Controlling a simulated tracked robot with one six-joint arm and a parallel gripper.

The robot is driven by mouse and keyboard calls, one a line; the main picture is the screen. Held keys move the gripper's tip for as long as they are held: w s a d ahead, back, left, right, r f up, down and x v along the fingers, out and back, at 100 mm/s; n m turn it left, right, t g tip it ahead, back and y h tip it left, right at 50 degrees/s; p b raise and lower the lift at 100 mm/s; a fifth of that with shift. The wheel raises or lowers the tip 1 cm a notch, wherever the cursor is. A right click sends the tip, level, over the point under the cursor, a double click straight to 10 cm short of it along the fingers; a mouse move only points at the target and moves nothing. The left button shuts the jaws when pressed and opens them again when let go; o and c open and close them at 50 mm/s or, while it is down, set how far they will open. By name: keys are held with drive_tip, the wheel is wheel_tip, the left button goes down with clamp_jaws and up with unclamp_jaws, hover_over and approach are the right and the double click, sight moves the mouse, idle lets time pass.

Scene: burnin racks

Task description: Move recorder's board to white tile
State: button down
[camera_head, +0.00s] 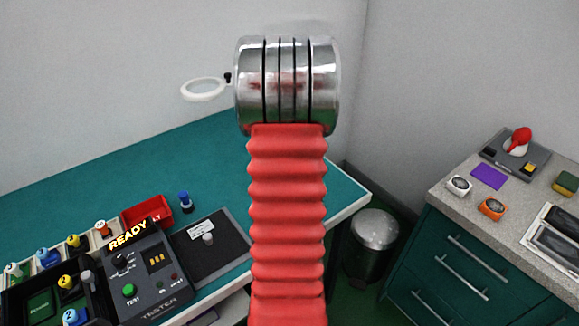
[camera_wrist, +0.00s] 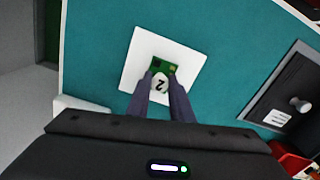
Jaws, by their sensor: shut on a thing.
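In the wrist view a small green board (camera_wrist: 173,69) with a white knob (camera_wrist: 159,84) is between my gripper's fingers (camera_wrist: 162,88). The knob carries a black mark that looks like a 2. My gripper is shut on this knob. The white tile (camera_wrist: 140,48) lies on the teal bench, and the board appears within its outline. I cannot tell whether the board touches the tile or hangs just above it. In the head view my red arm hides the tile, the held board and my gripper.
A dark panel (camera_head: 228,231) with a grey knob lies right of the tile in the wrist view. The tester (camera_head: 140,275) reads READY, with several knobbed boards around it. A red tray (camera_head: 136,214) and blue knob (camera_head: 185,202) stand behind. A bin (camera_head: 374,238) stands beyond the bench.

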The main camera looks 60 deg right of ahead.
drive_tip(key=shift+f, duration=0.25)
idle(0.6)
drive_tip(key=c, duration=1.5)
unclamp_jaws()
drive_tip(key=shift+w+r, duration=0.1)
drive_tip(key=shift+r, duration=3.4)
